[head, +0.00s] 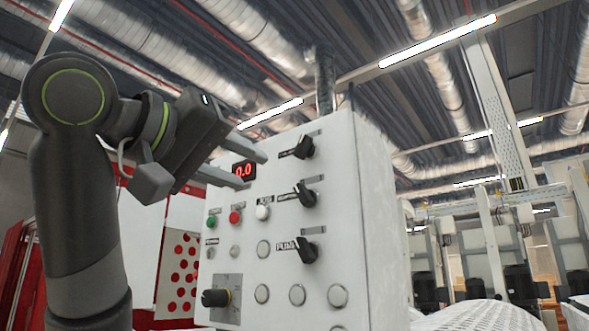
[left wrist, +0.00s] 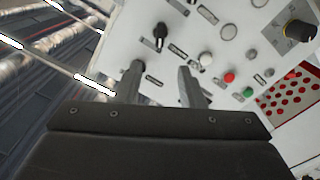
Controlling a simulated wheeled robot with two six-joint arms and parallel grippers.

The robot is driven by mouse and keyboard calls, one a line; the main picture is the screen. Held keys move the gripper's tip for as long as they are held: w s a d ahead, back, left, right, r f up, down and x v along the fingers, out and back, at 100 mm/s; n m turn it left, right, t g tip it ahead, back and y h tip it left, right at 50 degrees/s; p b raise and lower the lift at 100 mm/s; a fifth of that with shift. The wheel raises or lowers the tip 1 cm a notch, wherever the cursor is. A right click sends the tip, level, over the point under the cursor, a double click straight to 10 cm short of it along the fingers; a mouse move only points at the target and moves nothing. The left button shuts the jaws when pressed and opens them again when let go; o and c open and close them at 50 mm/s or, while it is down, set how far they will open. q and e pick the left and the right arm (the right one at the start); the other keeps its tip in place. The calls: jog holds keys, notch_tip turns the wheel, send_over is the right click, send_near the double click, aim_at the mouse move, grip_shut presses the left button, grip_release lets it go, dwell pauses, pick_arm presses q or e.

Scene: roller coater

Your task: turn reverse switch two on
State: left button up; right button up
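A white control panel (head: 345,190) carries three black rotary switches in a column: the top switch (head: 304,147), the middle switch (head: 305,194) and the bottom switch (head: 306,250). Their labels are too small to read, so I cannot tell which is reverse switch two. My left gripper (head: 252,169) is open and empty, left of the top and middle switches in the head view. In the left wrist view the fingers (left wrist: 160,72) are spread; the middle switch (left wrist: 160,35) and bottom switch (left wrist: 180,6) show beyond them. The top switch is partly hidden by one finger. My right gripper is out of view.
Green (head: 212,221), red (head: 235,217) and white (head: 262,212) buttons and a large black knob (head: 215,298) lie lower on the panel.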

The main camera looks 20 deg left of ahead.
aim_at(297, 190)
pick_arm(q)
jog(key=p+x, duration=0.5)
jog(key=x, duration=0.6)
jog(key=shift+w+d+p, duration=0.15)
jog(key=shift+w+p, duration=0.2)
jog(key=shift+w, duration=0.15)
jog(key=shift+f, duration=0.1)
jog(key=shift+c, duration=0.2)
grip_shut()
